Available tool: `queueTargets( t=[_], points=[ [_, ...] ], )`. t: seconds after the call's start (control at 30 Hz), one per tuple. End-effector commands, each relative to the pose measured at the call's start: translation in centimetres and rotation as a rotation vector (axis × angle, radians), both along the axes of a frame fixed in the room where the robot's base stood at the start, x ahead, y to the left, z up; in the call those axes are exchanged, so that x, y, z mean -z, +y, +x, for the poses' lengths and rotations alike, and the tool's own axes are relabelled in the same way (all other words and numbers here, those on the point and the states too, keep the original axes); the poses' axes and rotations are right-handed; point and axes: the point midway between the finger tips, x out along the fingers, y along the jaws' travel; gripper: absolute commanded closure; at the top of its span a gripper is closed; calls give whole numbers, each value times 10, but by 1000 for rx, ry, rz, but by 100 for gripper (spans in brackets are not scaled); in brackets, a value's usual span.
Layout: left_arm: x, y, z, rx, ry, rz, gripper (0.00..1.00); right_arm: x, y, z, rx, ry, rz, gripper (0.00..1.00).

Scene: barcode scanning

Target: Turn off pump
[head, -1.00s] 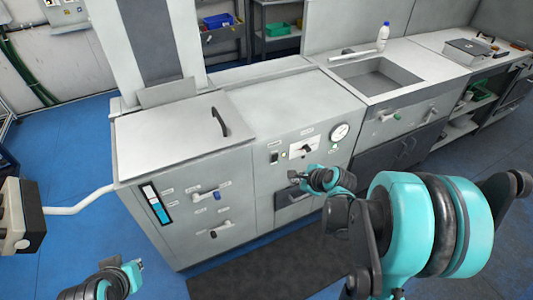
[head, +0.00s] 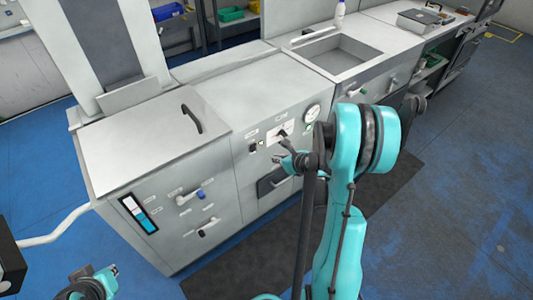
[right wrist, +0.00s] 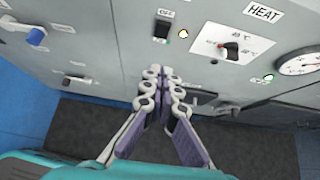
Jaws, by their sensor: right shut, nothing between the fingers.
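A black rocker switch (right wrist: 162,29) under an OFF label sits on the grey control panel in the right wrist view, with a small lit lamp (right wrist: 183,33) beside it. It also shows in the head view (head: 253,147). No label reading pump is legible. My right gripper (right wrist: 160,71) is shut and empty, its fingertips below the switch in the picture. In the head view my right gripper (head: 287,148) is in front of the panel, partly hidden by its own arm. My left gripper (head: 108,274) is at the bottom left, away from the panel; its fingers are unclear.
A HEAT knob (right wrist: 229,50) and a round gauge (right wrist: 300,63) are right of the switch. Valve handles (head: 190,197) are on the left cabinet. A dark mat (head: 235,268) lies on the floor. A sink (head: 342,50) is at the back.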

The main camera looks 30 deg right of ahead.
Motion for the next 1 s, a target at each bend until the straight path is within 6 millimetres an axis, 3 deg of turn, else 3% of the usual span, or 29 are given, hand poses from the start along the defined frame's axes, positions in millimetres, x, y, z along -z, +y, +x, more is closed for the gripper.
queueTargets(
  t=[0.47,0.7,1.0],
  points=[
    [37,0,0,0,0,0,100,60,7,75,-4,0,-2,100],
    [45,0,0,0,0,0,100,53,9,106,-2,0,-1,100],
    [45,0,0,0,0,0,100,50,9,113,-1,0,-2,100]
  ],
)
